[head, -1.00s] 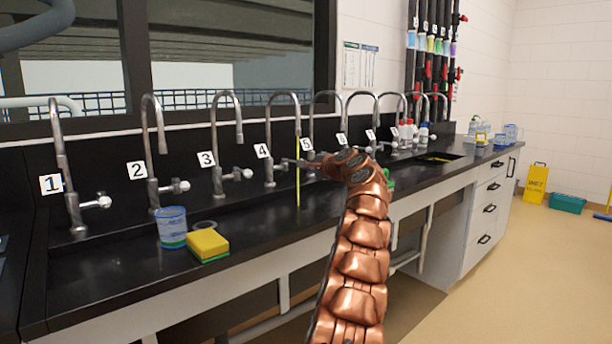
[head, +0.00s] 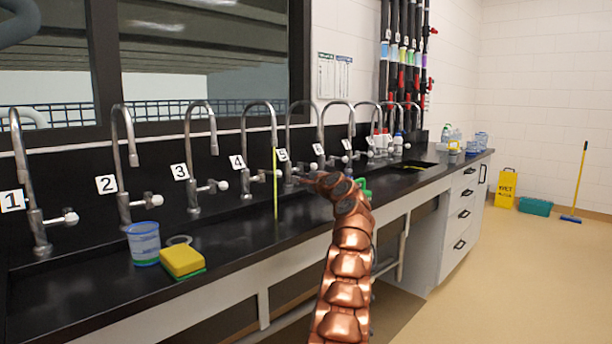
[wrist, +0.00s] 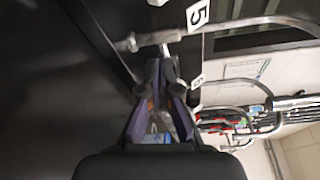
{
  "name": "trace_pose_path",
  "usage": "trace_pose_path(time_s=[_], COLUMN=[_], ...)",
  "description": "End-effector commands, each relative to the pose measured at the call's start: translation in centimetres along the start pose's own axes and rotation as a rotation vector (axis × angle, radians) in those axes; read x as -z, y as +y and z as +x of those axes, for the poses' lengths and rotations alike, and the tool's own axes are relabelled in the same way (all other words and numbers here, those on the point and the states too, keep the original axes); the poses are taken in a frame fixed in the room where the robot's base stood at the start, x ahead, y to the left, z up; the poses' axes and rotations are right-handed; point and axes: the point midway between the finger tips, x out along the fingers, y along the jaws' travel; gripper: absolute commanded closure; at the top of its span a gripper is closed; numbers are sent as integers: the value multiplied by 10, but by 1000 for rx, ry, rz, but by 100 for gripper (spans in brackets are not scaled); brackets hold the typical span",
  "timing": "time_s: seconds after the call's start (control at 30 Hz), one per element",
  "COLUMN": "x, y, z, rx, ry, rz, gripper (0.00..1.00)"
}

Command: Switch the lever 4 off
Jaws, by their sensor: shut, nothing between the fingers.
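Taps 1, 2 and 3 (head: 192,150) stand to the left, more taps to the right. A blue-rimmed beaker (head: 143,245) and a yellow sponge (head: 182,261) sit on the front left counter. Bottles (head: 384,140) stand farther right.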

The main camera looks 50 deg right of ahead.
Motion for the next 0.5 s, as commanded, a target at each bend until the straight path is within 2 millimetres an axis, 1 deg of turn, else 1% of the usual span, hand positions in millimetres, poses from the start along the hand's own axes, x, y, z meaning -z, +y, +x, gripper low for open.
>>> trace_pose_path(time_s=[0.03, 0.3, 0.5], x=[0, 0, 1], y=[-5, -6, -4], z=[4, 21, 30], rx=[-3, -1, -3], ry=[0, 0, 1], rz=[0, 2, 2], gripper=[100, 100, 100])
